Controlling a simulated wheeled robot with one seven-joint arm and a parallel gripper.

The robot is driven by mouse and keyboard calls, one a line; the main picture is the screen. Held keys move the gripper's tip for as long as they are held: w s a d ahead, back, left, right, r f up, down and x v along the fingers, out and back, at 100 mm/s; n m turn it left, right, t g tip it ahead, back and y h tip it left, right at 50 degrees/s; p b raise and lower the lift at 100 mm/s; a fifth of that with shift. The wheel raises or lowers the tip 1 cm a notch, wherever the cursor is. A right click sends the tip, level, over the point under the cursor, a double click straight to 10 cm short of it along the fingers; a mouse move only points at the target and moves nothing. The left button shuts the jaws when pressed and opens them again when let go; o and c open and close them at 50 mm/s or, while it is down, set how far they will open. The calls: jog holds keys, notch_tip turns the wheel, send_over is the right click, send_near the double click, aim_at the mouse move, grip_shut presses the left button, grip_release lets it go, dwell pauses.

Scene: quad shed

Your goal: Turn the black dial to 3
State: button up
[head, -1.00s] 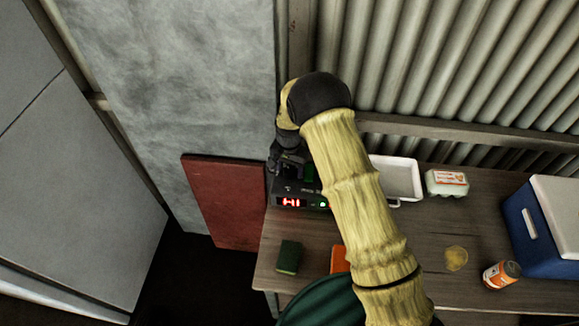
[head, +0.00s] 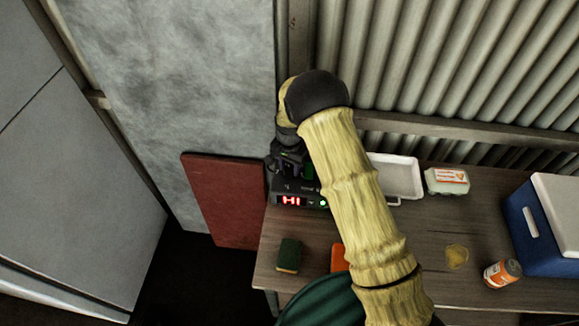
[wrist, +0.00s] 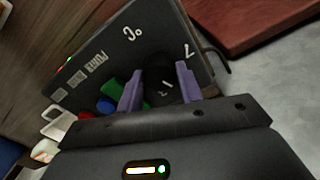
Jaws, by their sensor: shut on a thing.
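The black device (head: 298,188) with a red lit display stands at the back left of the table, mostly behind my arm in the head view. Which mark the dial points to is not clear. In the head view the fingers and dial are hidden by my wrist.
A red board (head: 222,200) leans left of the table. A green sponge (head: 289,255), white tray (head: 398,176), egg carton (head: 447,181), orange can (head: 501,273) and blue cooler (head: 550,225) are on the table (head: 425,240).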

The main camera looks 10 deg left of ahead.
aim_at(289, 167)
jog(key=m+b, duration=0.1)
jog(key=m, duration=0.4)
jog(key=shift+m, duration=0.4)
jog(key=m, duration=0.4)
jog(key=shift+m, duration=0.4)
jog(key=o, duration=1)
jog(key=shift+r, duration=0.1)
notch_tip(289, 167, up, 17)
jog(key=b, duration=0.2)
jog(key=shift+r+b, duration=0.15)
jog(key=shift+b, duration=0.25)
